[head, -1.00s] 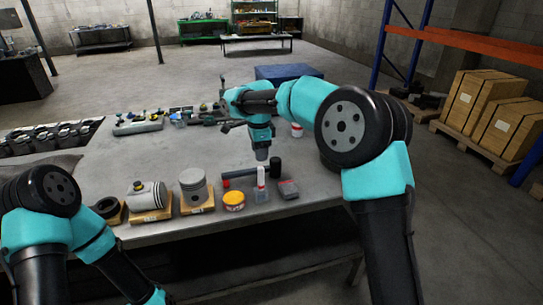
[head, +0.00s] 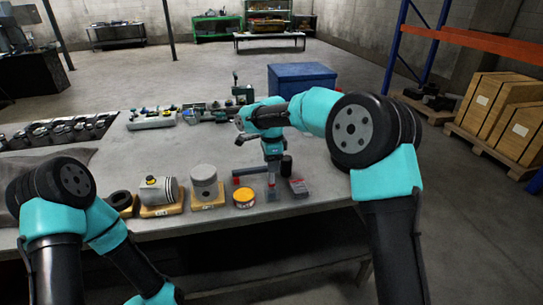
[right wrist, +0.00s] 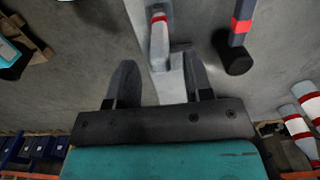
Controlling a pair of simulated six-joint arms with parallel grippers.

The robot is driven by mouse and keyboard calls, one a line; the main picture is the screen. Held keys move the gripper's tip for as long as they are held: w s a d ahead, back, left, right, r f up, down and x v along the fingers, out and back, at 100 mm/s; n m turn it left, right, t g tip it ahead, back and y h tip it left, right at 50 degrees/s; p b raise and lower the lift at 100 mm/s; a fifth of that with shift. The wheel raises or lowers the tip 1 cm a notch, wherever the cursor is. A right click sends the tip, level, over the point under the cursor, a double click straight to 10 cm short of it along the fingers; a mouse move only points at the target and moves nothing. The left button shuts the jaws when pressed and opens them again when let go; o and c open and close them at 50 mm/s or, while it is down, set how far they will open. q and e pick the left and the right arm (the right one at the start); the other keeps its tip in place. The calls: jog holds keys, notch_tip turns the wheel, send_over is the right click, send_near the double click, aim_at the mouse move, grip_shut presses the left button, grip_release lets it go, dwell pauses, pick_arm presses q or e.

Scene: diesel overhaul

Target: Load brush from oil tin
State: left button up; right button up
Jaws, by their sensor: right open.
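The oil tin (head: 244,198) is a short yellow tin with a red and white label near the table's front edge.
A mallet's black head (head: 287,166) stands close to the right gripper. A piston (head: 204,186) on a wooden block stands left of the tin. White bottles with red bands (right wrist: 303,115) show in the right wrist view.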

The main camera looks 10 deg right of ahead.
aim_at(271, 189)
jog(key=shift+f, duration=1.85)
jog(key=shift+c, duration=0.3)
grip_shut()
jog(key=shift+r, duration=0.15)
jog(key=shift+r, duration=3.1)
